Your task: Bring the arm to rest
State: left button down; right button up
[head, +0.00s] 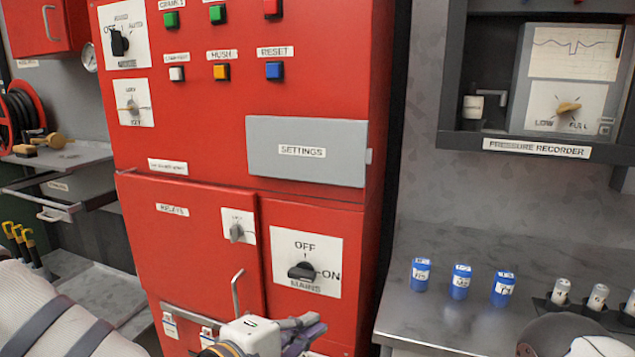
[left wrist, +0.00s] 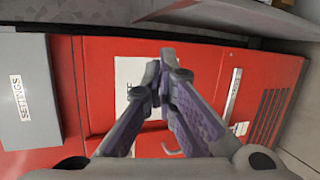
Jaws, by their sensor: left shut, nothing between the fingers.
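My left gripper (head: 306,332) shows at the bottom middle of the head view, in front of the lower part of the red pump cabinet (head: 215,110). In the left wrist view its two fingers (left wrist: 163,75) come together at the tips, with nothing between them. The red cabinet face lies behind them, and the fingers hide part of a white plate (left wrist: 125,85). In the head view the gripper is below the black mains knob (head: 301,271) and appears apart from it. My right gripper does not show.
A grey bench (head: 430,310) at the right holds several blue cylinders (head: 460,281) and several white ones in a dark rack. The pressure recorder (head: 570,80) hangs above. A metal handle (head: 236,295) stands out from the relays door (head: 190,245). Shelves and a red hose reel (head: 20,115) are left.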

pick_arm(q)
jog(key=s+a+f+m+g+y, duration=0.1)
jog(key=s+a+f+m+g, duration=0.2)
jog(key=s+f, duration=0.65)
jog(key=s+a+f+m+g+y, duration=0.2)
jog(key=s+f+m+g, duration=0.15)
jog(key=s+f, duration=0.55)
jog(key=s+a+f+m+g+y+p, duration=0.1)
jog(key=s+a+f+m+g+y, duration=0.1)
jog(key=s+a, duration=0.5)
jog(key=s+a+f+m+g+y, duration=0.3)
jog(key=s+a, duration=0.5)
jog(key=s, duration=0.7)
notch_tip(320, 180, down, 2)
jog(key=m+g, duration=0.1)
jog(key=g, duration=0.1)
jog(key=shift+s+a+g+p, duration=0.15)
jog(key=shift+a+g+p, duration=0.15)
jog(key=shift+g+p, duration=0.1)
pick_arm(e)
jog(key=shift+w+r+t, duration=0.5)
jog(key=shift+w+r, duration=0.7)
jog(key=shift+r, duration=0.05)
pick_arm(q)
jog(key=c, duration=2.3)
grip_release()
